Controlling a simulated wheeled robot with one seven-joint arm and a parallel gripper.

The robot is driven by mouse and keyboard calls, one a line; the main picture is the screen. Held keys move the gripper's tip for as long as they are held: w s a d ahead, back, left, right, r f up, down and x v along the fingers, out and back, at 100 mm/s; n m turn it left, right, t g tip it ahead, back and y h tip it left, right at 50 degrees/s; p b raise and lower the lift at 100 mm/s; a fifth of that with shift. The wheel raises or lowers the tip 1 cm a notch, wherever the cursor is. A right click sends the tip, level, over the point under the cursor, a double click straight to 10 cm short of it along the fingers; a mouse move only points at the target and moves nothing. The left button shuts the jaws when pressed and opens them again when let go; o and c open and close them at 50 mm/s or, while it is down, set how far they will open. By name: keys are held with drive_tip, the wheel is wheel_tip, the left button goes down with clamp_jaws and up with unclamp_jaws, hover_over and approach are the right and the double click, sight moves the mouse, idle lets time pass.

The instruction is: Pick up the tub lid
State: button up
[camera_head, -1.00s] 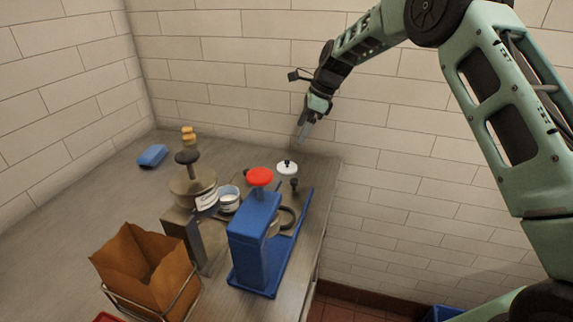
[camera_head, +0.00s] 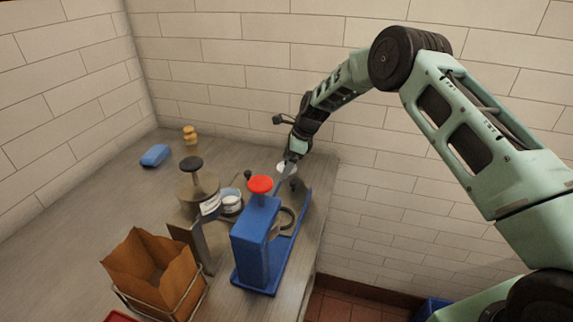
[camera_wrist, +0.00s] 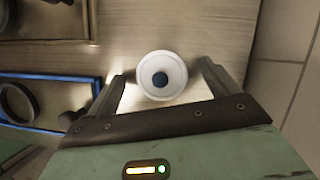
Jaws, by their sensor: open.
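The tub lid, a white round disc with a dark knob, shows in the wrist view (camera_wrist: 149,57) at the picture's middle. In the head view the white lid (camera_head: 291,169) is partly hidden behind my gripper (camera_head: 283,180), at the far right of the counter. In the wrist view my gripper (camera_wrist: 161,74) is open, with one finger on each side of the lid. The fingers look apart from it, and their height over it is hard to judge.
A metal container with a black knob (camera_head: 190,164) and a small white tub (camera_head: 231,203) are left. The tiled wall is close behind and right.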

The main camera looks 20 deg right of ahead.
drive_tip(key=c, duration=1)
drive_tip(key=shift+c, duration=0.2)
